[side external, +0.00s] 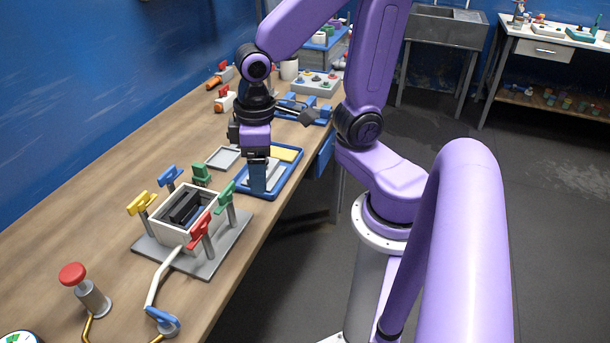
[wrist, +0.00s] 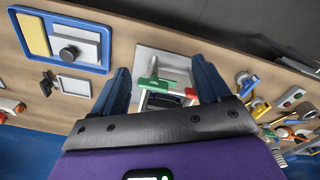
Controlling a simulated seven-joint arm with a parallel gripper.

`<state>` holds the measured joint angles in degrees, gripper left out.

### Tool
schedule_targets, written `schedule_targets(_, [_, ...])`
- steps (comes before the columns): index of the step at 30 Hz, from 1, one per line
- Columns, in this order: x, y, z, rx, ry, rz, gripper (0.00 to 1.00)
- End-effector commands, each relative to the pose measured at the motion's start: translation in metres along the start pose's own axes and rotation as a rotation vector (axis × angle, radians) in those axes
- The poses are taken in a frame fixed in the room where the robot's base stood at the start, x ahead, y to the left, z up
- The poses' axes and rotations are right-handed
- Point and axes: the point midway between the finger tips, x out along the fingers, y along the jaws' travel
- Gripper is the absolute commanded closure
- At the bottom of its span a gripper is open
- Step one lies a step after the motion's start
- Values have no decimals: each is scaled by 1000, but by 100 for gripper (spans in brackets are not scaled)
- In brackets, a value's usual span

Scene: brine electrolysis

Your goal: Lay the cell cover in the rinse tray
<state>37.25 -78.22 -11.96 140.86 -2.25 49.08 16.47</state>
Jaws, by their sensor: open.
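The cell cover is a light grey plate (wrist: 88,50) with a black round knob. In the wrist view it lies inside the blue rinse tray (wrist: 35,62), beside a yellow pad (wrist: 33,34). In the side view the tray (side external: 291,183) stands near the table's front edge, and my gripper (side external: 258,188) hangs pointing down in front of it, partly hiding the cover (side external: 271,172). In the wrist view my gripper (wrist: 160,72) has its two blue fingers wide apart with nothing held between them. The cell box (side external: 170,232) is uncovered, with dark plates inside.
Yellow, blue, green and red clamps surround the cell box on a grey base plate (side external: 231,245). A grey square frame (side external: 222,157) lies behind the tray. A red-topped post (side external: 92,291) stands at the front.

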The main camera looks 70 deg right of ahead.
Motion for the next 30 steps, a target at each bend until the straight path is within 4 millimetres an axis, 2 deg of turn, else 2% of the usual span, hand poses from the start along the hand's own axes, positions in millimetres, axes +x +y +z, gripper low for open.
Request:
schedule_targets(9, [-9,-37,56,-448,-3,-31,24])
schedule_targets(15, [-11,-48,78,-611,-5,-41,24])
schedule_targets(30, [-12,-50,83,-646,-6,-43,24])
